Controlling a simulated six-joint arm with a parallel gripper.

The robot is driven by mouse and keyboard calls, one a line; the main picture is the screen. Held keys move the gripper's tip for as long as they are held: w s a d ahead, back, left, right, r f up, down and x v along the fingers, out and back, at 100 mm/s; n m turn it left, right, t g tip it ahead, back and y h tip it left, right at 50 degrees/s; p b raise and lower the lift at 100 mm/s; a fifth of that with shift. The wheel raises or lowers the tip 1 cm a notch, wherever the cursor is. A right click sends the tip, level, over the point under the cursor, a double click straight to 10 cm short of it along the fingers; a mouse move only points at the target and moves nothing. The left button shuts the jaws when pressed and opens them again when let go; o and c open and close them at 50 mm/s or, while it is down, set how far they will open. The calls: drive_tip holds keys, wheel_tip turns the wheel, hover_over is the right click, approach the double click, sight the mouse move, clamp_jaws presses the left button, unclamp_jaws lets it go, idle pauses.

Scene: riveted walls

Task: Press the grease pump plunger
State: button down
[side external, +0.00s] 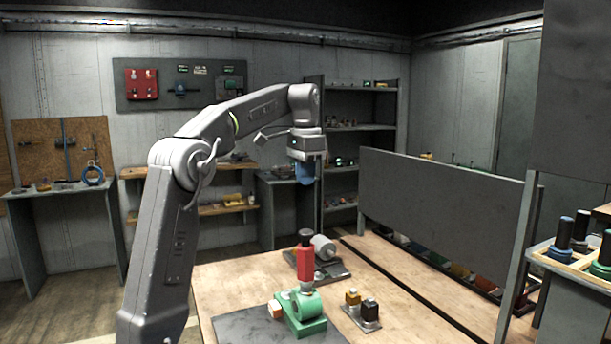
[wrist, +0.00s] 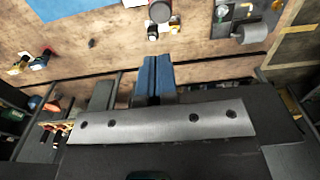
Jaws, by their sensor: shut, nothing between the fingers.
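The grease pump (side external: 304,264) is a red upright cylinder on the wooden bench. Its plunger has a dark knob (side external: 305,237) that stands above the red body. In the wrist view a dark round knob (wrist: 160,11) with red beside it shows at the top edge, and looks like the plunger seen from above. My gripper (side external: 306,176) hangs above the bench, pointing down, clearly higher than the knob and apart from it. Its blue fingers (wrist: 154,78) are together and empty.
Yellow and black blocks (side external: 361,308) sit to the right. A dark upright panel (side external: 440,200) borders the bench's far side. The air around my gripper is clear.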

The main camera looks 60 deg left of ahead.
sight(306, 231)
idle(0.4)
wheel_tip(306, 231, up, 2)
drive_tip(key=shift+w+a+r, duration=0.1)
drive_tip(key=shift+r, duration=0.15)
idle(0.3)
wheel_tip(306, 231, down, 14)
idle(0.6)
drive_tip(key=shift+f, duration=1.5)
wheel_tip(306, 231, up, 14)
drive_tip(key=shift+r, duration=0.25)
